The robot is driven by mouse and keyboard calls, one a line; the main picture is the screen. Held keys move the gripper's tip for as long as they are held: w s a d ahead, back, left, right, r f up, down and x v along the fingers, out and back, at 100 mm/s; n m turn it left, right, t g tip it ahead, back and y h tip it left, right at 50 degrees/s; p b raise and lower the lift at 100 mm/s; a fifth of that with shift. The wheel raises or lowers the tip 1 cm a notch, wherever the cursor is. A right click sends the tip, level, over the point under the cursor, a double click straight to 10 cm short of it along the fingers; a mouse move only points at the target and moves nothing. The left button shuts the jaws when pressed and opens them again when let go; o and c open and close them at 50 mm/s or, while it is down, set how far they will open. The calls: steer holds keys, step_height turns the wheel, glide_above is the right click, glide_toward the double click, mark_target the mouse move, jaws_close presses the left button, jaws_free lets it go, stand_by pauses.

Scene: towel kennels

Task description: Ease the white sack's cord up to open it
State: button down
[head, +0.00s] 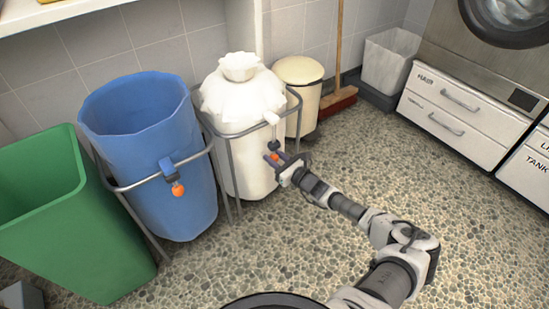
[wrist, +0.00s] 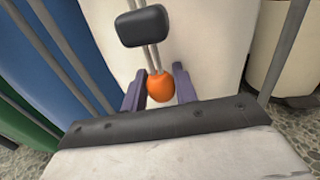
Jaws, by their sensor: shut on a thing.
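The white sack (head: 245,105) hangs in a grey metal frame in the head view, its neck gathered shut into a ruffled top (head: 238,66). A cord (wrist: 153,57) comes down its front, through a black toggle (wrist: 143,25), to an orange bead (wrist: 160,87). My gripper (head: 277,158) is at the front right of the sack, below the toggle. In the wrist view its purple fingers (wrist: 159,80) stand on both sides of the bead, and it is shut on the bead. The toggle sits a little above the fingers.
An open blue sack (head: 150,140) with its own orange bead (head: 178,190) and a green bin (head: 70,215) stand to the left. A cream bin (head: 300,90) and a broom (head: 338,97) are behind right. The pebbled floor (head: 400,160) at right is clear.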

mark_target(266, 133)
step_height(266, 133, up, 8)
steer(key=p, duration=0.5)
steer(key=shift+r, duration=0.25)
steer(key=c, duration=1.1)
jaws_free()
steer(key=shift+r, duration=0.1)
steer(key=shift+s+d, duration=0.3)
steer(key=shift+d, duration=0.1)
steer(key=p+v, duration=0.1)
steer(key=v, duration=1.2)
steer(key=shift+p, duration=0.3)
steer(key=shift+a, duration=0.1)
